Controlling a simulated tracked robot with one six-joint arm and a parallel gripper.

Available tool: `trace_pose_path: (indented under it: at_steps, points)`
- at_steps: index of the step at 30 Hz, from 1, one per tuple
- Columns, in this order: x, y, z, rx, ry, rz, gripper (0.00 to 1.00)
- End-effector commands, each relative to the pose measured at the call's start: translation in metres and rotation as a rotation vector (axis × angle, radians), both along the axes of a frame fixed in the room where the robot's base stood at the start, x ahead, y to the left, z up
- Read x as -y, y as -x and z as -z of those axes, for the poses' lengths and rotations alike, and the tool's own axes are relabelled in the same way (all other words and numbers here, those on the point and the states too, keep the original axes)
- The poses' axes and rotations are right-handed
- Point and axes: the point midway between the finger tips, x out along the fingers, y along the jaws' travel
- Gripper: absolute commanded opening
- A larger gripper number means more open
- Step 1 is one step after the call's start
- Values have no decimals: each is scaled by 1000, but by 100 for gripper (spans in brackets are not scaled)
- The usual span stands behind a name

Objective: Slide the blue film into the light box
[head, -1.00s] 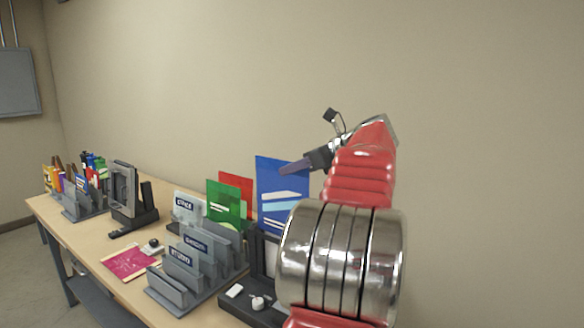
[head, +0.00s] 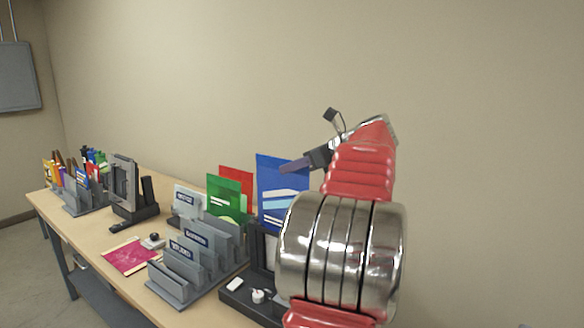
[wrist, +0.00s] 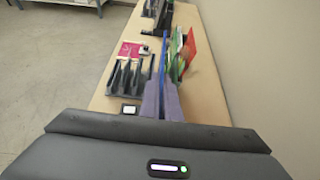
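The blue film (head: 281,188) is an upright sheet with white and pale blue bands. My gripper (head: 297,165) is shut on its upper right part in the head view. In the wrist view, the film (wrist: 161,70) shows edge-on between the two purple fingers of my gripper (wrist: 161,100). The black light box (head: 256,250) stands below the film at the table's near end, with a pale panel partly covered by my arm. The film's lower edge is hidden, so I cannot tell whether it is in the box.
A green film (head: 224,198) and a red film (head: 236,179) stand just left of the blue one. A grey slotted rack (head: 178,283) is in front. A magenta sheet (head: 130,256) lies flat. The wall is close behind the table.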

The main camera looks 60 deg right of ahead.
Motion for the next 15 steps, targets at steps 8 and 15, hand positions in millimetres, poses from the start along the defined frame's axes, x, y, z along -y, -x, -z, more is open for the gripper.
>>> trace_pose_path:
  at_steps: [8, 15]
  points:
    - [0, 0, 13, 0, -1, 2, 0]
    - [0, 0, 25, 0, -2, 1, 0]
